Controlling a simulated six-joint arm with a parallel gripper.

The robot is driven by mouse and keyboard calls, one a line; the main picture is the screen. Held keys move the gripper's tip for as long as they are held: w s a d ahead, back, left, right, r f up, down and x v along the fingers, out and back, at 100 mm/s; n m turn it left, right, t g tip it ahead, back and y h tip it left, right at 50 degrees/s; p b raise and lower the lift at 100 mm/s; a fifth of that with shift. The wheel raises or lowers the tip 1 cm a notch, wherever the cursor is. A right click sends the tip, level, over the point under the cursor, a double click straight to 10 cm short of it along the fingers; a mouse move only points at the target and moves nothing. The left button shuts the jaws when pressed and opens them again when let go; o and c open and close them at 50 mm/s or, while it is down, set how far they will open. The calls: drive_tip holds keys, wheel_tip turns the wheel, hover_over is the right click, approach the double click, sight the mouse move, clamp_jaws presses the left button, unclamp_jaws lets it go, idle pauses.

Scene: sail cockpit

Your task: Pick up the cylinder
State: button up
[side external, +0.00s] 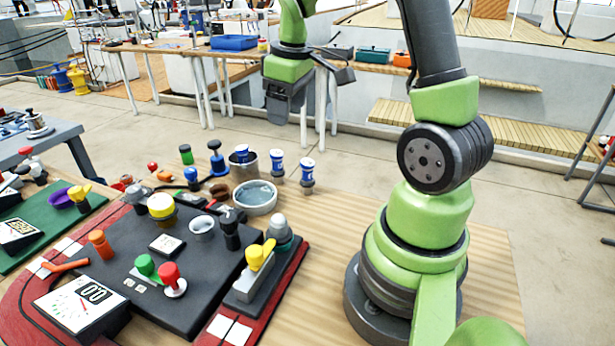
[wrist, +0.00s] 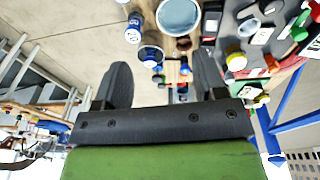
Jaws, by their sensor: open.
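My gripper (side external: 285,108) hangs in the air above and behind the far edge of the wooden table, clear of everything on it. In the wrist view my gripper (wrist: 163,78) has its two dark fingers wide apart with nothing held. Several cylinder-shaped things stand on the table, and I cannot tell which is the cylinder meant. Two blue-and-white cylinders (side external: 307,172) stand upright near the far edge; one shows in the wrist view (wrist: 134,28). An orange cylinder (side external: 100,243) stands on the black panel, and a green-topped one (side external: 186,154) stands at the back.
A round grey container (side external: 255,196) and a metal pot with blue inside (side external: 242,160) stand close to the blue-and-white cylinders. The black panel (side external: 120,270) carries buttons, levers and gauges. The table's right part (side external: 330,205) is bare between these things and my base.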

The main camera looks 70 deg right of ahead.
drive_tip(key=n+g, duration=0.1)
drive_tip(key=g, duration=0.1)
hover_over(308, 162)
drive_tip(key=shift+y, duration=0.3)
wheel_tip(308, 162, down, 7)
drive_tip(key=shift+w+f, duration=0.15)
wheel_tip(308, 162, down, 4)
drive_tip(key=shift+r+n, duration=0.2)
drive_tip(key=shift+n, duration=0.1)
drive_tip(key=shift+f, duration=3.15)
drive_tip(key=c, duration=1.1)
